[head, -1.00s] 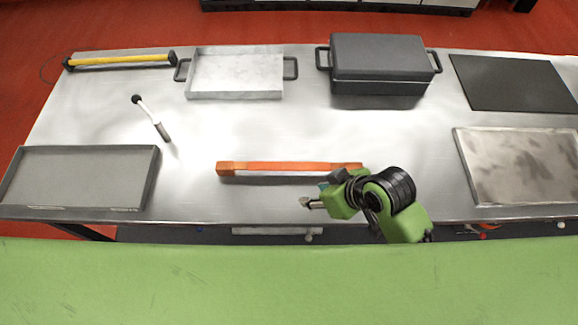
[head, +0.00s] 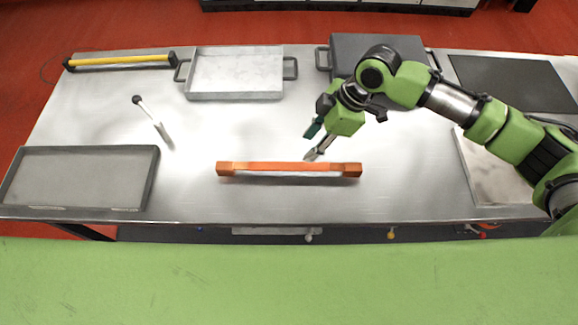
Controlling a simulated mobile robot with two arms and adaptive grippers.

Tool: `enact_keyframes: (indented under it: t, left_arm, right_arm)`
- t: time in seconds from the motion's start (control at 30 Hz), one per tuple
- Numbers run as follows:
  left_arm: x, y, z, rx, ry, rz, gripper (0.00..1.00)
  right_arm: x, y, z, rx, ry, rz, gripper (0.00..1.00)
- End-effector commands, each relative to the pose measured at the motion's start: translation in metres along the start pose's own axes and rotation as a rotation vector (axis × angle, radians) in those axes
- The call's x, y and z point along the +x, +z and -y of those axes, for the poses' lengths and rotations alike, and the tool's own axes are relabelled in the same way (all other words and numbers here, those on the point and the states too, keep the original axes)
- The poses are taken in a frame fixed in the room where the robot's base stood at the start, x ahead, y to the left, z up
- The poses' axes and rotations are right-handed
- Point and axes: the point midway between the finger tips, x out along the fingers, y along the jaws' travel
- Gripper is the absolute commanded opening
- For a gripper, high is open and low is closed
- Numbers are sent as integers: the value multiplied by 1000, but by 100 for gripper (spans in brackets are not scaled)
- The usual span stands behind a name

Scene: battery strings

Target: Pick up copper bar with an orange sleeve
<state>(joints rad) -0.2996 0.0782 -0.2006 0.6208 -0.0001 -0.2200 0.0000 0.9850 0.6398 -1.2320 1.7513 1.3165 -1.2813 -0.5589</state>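The copper bar with an orange sleeve (head: 270,167) lies across the middle of the metal table, with copper-coloured blocks at both ends. My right gripper (head: 312,143) is above and just behind the bar, right of its middle. Its two fingers are spread apart with nothing between them, pointing down and left toward the bar. Whether a fingertip touches the bar cannot be told. My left gripper is not in view.
A grey tray (head: 152,180) stands at the front left. At the back are a yellow-handled tool (head: 120,61), a marbled tray (head: 190,85) and a dark lidded box (head: 345,45), partly behind my arm. A black-and-white tool (head: 150,118) lies left of centre. Dark mat (head: 520,80) and metal plate (head: 470,175) are right.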

Motion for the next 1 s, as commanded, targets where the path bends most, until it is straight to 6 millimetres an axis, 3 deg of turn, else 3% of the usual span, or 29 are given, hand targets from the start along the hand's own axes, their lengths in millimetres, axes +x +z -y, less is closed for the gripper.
enact_keyframes:
  t: [0.3,0.53,0.73,1.0]
  left_arm:
    - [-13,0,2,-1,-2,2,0]
    - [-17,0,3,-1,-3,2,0]
    - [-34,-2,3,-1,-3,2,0]
    - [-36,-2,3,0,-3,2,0]
  right_arm:
    - [60,-2,2,0,-4,-1,37]
    - [77,-3,2,-1,-1,-1,37]
    - [102,-9,4,-1,-3,1,37]
    - [126,-7,4,-1,-1,0,37]
